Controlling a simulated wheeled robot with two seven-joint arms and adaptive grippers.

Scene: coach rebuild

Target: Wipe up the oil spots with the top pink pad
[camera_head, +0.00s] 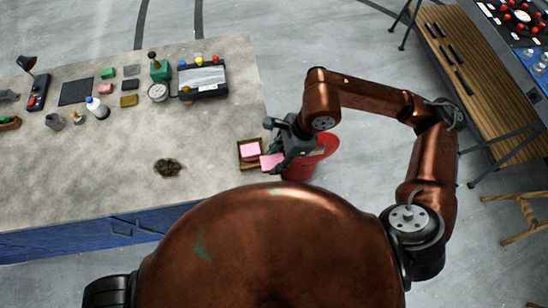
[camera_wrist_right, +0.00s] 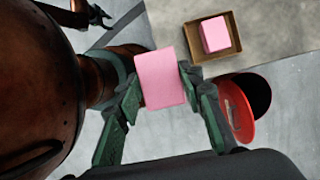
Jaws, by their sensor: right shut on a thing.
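My right gripper (camera_head: 275,152) is shut on a pink pad (camera_head: 271,161), held just right of a small brown box. In the right wrist view this pad (camera_wrist_right: 160,78) sits between the green fingers (camera_wrist_right: 158,92). Another pink pad (camera_head: 250,151) lies in the open box (camera_head: 241,163); box (camera_wrist_right: 233,26) and pad (camera_wrist_right: 214,34) also show in the right wrist view. A dark brown oil spot (camera_head: 168,168) lies on the bench top, left of the box. My left gripper (camera_wrist_right: 98,16) shows small at the top left of the right wrist view, its opening unclear.
The beige bench (camera_head: 205,150) is clear around the spot. A red bin (camera_head: 300,169) stands on the floor beside its right edge, under my right gripper. Bottles, blocks, a gauge (camera_head: 158,92) and a black tray (camera_head: 203,78) stand farther back.

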